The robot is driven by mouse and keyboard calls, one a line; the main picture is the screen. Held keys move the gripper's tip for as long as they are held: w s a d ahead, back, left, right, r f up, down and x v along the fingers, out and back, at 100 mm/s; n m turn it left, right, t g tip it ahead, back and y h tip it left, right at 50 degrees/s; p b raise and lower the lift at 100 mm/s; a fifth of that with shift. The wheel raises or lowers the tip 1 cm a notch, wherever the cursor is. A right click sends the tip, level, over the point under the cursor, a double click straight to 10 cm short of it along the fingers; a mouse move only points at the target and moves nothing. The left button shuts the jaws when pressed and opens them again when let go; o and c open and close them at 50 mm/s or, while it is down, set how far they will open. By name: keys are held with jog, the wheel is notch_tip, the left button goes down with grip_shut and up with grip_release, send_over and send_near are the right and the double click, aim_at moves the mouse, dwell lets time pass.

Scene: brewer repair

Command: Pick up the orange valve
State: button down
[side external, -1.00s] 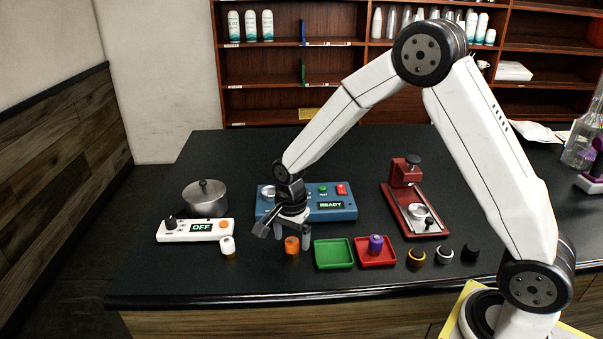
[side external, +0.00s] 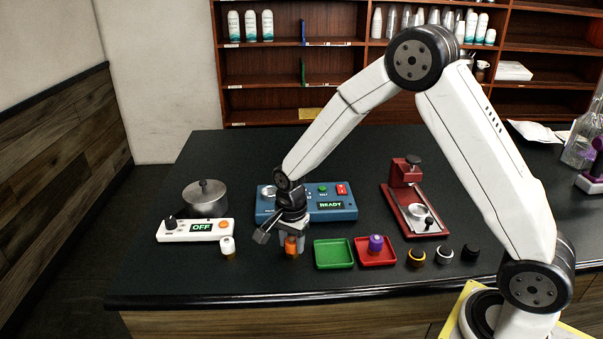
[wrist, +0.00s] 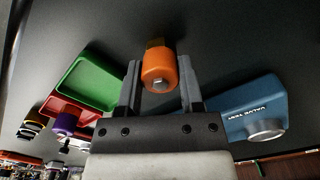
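The orange valve (side external: 291,245) stands on the dark counter, left of the green tray. It also shows in the wrist view (wrist: 159,68), between the far ends of my gripper's fingers. My gripper (side external: 291,250) is lowered over the valve, pointing down, with a finger on either side. In the wrist view (wrist: 160,88) the fingers are open, with a visible gap between the valve and each finger. The valve's brownish base shows beyond its orange cap.
A green tray (side external: 317,264) and a red tray (side external: 389,263) holding a purple valve (side external: 376,243) lie to the right. A white valve (side external: 227,246) stands left. A blue READY box (side external: 345,208) is behind. Several knobs, a red press (side external: 402,200) and a white OFF burner (side external: 181,235) with a pot stand nearby.

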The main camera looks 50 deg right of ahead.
jog(key=shift+r, duration=0.1)
dwell(0.3)
jog(key=shift+r, duration=0.8)
jog(key=s+r, duration=1.1)
jog(key=s, duration=0.3)
jog(key=shift+d, duration=0.15)
jog(key=shift+r, duration=0.1)
jog(key=shift+w, duration=0.1)
